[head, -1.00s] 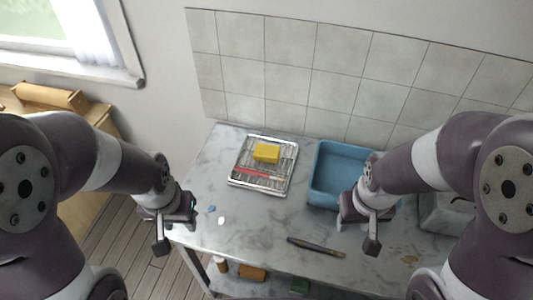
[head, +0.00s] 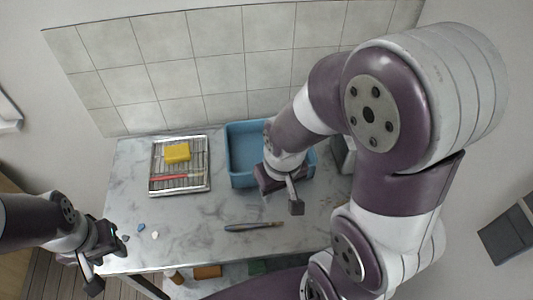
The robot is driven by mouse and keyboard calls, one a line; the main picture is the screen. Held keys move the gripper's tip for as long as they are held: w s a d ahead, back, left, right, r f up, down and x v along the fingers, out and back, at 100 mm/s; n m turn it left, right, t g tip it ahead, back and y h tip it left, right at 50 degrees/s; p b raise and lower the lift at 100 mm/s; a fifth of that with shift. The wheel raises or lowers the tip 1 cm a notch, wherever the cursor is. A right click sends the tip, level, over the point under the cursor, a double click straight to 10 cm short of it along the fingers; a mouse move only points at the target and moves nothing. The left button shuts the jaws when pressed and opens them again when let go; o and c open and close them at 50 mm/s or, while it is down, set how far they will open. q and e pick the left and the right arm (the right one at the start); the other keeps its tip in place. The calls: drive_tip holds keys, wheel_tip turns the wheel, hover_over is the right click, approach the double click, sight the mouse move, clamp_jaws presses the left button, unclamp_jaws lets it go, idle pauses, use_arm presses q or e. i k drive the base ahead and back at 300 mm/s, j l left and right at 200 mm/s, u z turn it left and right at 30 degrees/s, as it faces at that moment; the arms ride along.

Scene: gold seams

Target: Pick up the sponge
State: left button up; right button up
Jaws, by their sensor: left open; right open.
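The yellow sponge (head: 177,152) lies on the back part of a metal wire rack (head: 153,180) on the marble counter. My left gripper (head: 96,270) is open and empty at the counter's left front edge, well apart from the sponge, to its front left. My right gripper (head: 293,192) is open and empty above the counter, in front of the blue basin and to the right of the sponge. My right arm covers part of the basin. Neither gripper touches the sponge.
A red-handled tool (head: 170,178) lies across the rack. The blue basin (head: 238,180) stands right of the rack. A dark slim tool (head: 253,226) lies on the counter (head: 200,250) in front. A blue chip (head: 141,227) and a white chip (head: 155,235) lie at the left. A tiled wall (head: 215,70) stands behind.

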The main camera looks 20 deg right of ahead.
sight(181, 152)
drive_tip(key=i+j+z, duration=0.15)
drive_tip(key=j, duration=0.55)
drive_tip(key=i+j+z, duration=0.1)
drive_tip(key=j, duration=0.55)
drive_tip(key=i+j+z, duration=0.15)
drive_tip(key=j, duration=0.55)
drive_tip(key=k, duration=0.05)
